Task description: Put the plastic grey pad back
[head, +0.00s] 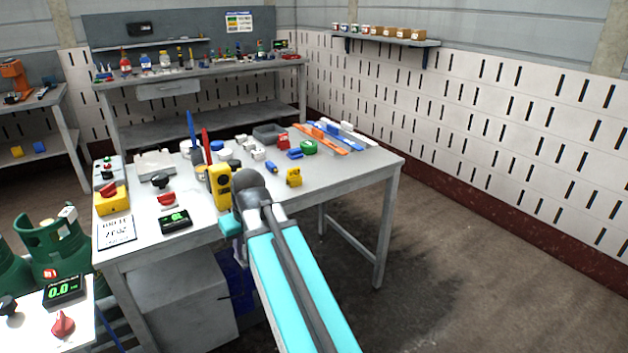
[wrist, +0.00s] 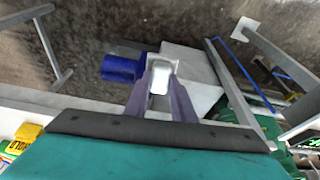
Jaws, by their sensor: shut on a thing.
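My gripper (wrist: 160,88) is shut on a small light grey-white pad (wrist: 160,76), which shows between the two fingers in the wrist view. In the head view my gripper (head: 238,243) is at the near edge of the grey worktable (head: 345,185), partly hidden by my own arm. The pad cannot be made out clearly there. In the wrist view the pad is over the floor side of the table edge, with a blue bin (wrist: 122,68) and a pale cabinet (wrist: 190,75) below.
A yellow meter (head: 219,187), a small yellow block (head: 294,177) and a black display (head: 175,221) stand near my gripper on the table. Green gas cylinders (head: 52,245) stand at the left. The table's right front part is clear.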

